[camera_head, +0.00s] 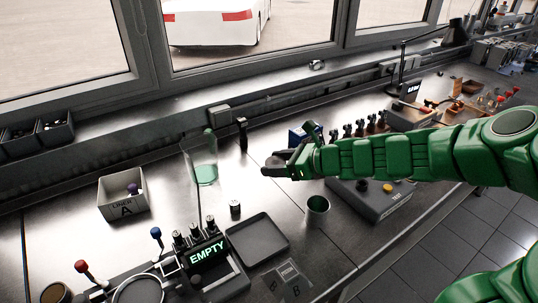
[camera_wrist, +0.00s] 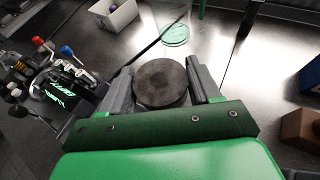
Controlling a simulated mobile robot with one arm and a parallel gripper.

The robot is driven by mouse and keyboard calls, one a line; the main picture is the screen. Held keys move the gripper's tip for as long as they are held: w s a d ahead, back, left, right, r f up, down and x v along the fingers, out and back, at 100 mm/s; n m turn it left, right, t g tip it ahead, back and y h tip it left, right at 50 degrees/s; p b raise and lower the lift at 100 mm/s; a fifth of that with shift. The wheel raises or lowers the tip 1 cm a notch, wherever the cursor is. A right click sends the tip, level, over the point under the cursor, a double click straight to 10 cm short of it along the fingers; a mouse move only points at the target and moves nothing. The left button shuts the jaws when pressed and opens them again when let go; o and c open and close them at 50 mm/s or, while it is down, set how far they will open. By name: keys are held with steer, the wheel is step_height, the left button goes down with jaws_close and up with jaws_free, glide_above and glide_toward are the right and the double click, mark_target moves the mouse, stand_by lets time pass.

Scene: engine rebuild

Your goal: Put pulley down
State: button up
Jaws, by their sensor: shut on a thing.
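The pulley (camera_wrist: 162,82) is a dark grey round disc between the two jaws of my gripper (camera_wrist: 160,88) in the wrist view. In the head view my gripper (camera_head: 277,165) is shut on it over the middle of the bench, and the pulley shows as a small dark shape (camera_head: 272,171) at the jaw tips. Whether it touches the bench top cannot be told.
A white bin marked A (camera_head: 123,197) and an EMPTY display (camera_head: 207,253) are at left. A clear green-based stand (camera_head: 204,172) is left of my gripper. A grey box with buttons (camera_head: 372,205) lies under my arm.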

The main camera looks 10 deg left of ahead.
steer(key=w+a+m+t+h, duration=0.2)
steer(key=w+m+t, duration=0.3)
steer(key=w, duration=0.3)
steer(key=shift+a+r+t+h, duration=0.15)
steer(key=shift+t+h, duration=0.15)
steer(key=shift+w+a+r+m+t+h, duration=0.2)
steer(key=shift+w+m+t+h, duration=0.2)
steer(key=shift+w+m, duration=0.15)
steer(key=shift+w+a+r+m+t+h, duration=0.15)
steer(key=shift+w+m+t+h, duration=0.15)
steer(key=shift+w+m+t, duration=0.15)
steer(key=shift+w+a+f+m+t+h, duration=0.45)
steer(key=shift+w+a+f+m+h, duration=0.35)
steer(key=shift+w+f, duration=1.65)
steer(key=shift+w+a+f+m+t+h, duration=0.45)
steer(key=shift+w+a+f+m+h, duration=0.35)
steer(key=shift+w+f, duration=1.6)
steer(key=shift+w+a+f+m+t+h, duration=0.6)
steer(key=shift+w+f, duration=1)
steer(key=shift+w, duration=1.65)
